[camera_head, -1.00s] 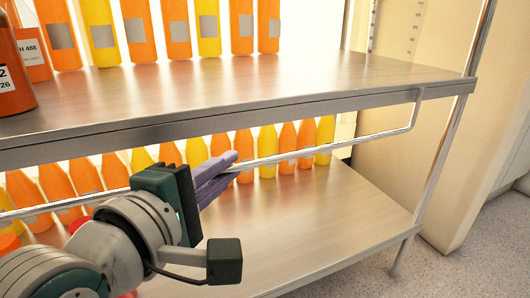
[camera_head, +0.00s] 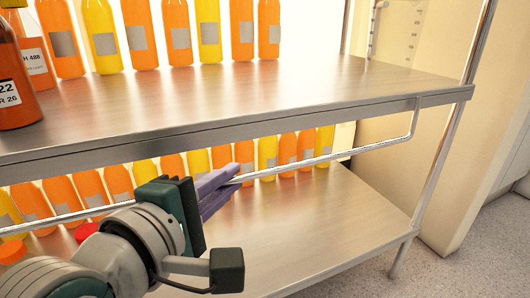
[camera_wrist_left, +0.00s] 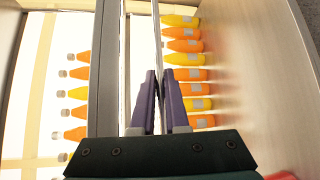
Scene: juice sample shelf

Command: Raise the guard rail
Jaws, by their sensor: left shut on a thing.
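The guard rail (camera_head: 335,155) is a thin metal bar along the front of the rack. It hangs below the edge of the upper shelf (camera_head: 300,90), and its right end bends up to that edge. My left gripper (camera_head: 236,176) has its purple fingers shut on the rail, left of the bend. In the left wrist view the rail (camera_wrist_left: 157,35) runs between the two fingertips (camera_wrist_left: 159,78). The fingers hide a short piece of the rail. My right gripper is not in view.
Orange and yellow bottles stand on the upper shelf (camera_head: 210,35) and, behind the rail, on the lower shelf (camera_head: 270,155). A large labelled orange bottle (camera_head: 12,80) is at the upper shelf's left. The lower shelf's front right is bare.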

